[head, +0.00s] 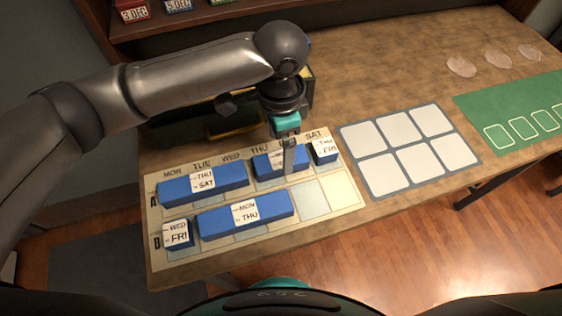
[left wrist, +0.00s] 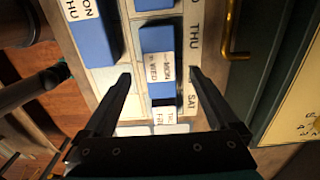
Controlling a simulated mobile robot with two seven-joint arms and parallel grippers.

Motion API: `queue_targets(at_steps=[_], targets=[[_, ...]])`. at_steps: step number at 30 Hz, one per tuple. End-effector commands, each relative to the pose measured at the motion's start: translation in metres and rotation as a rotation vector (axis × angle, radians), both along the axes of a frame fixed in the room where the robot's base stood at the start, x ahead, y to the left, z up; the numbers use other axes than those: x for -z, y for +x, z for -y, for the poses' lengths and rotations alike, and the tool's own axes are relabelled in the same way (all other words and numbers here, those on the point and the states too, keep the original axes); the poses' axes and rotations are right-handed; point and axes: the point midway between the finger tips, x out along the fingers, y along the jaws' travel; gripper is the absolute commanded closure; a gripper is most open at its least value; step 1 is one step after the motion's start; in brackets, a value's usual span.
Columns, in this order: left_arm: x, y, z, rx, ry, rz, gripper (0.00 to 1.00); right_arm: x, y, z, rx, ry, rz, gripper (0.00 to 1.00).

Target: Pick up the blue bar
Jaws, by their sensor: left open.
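Several blue bars with white day labels lie on a cream weekday chart (head: 330,198). My left gripper (head: 288,168) is open over a mid-length blue bar (head: 264,167) in row A, whose label its finger partly covers. In the left wrist view this bar (left wrist: 157,42) reads MON to WED and lies between the two spread fingertips (left wrist: 159,77), with a gap on either side. A TUE–SAT bar (head: 215,188) lies to its left and a short THU–FRI block (head: 325,152) to its right. Row B holds a WED–FRI block (head: 177,238) and a long MON–THU bar (head: 250,222).
A grey board with white squares (head: 410,150) lies right of the chart. Beyond it are a green mat (head: 525,125) and pale discs (head: 498,59). A dark box (head: 205,125) stands behind the chart, close to my left gripper. Bare wood shows behind the grey board.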

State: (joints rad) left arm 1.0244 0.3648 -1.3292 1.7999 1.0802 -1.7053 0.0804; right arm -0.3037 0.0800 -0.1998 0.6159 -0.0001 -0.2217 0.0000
Motion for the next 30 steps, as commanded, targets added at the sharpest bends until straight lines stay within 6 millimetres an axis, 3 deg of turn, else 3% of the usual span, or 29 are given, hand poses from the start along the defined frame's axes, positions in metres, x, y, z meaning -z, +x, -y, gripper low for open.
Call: queue_targets(at_steps=[5,13,20,30], targets=[[0.011,0.000,0.000,0.000,0.001,0.000,0.06,0.003,0.007,-0.001,0.000,0.002,0.013,0.50],[0.051,-0.001,0.000,0.001,0.001,0.000,0.06,0.015,0.007,-0.001,0.000,0.002,0.014,0.50],[0.053,-0.001,0.000,0.002,0.000,0.001,0.06,0.015,0.007,-0.001,0.000,0.002,0.013,0.50],[0.052,-0.001,0.001,0.001,0.000,0.001,0.42,0.015,0.006,-0.001,0.000,0.002,0.012,0.50]])
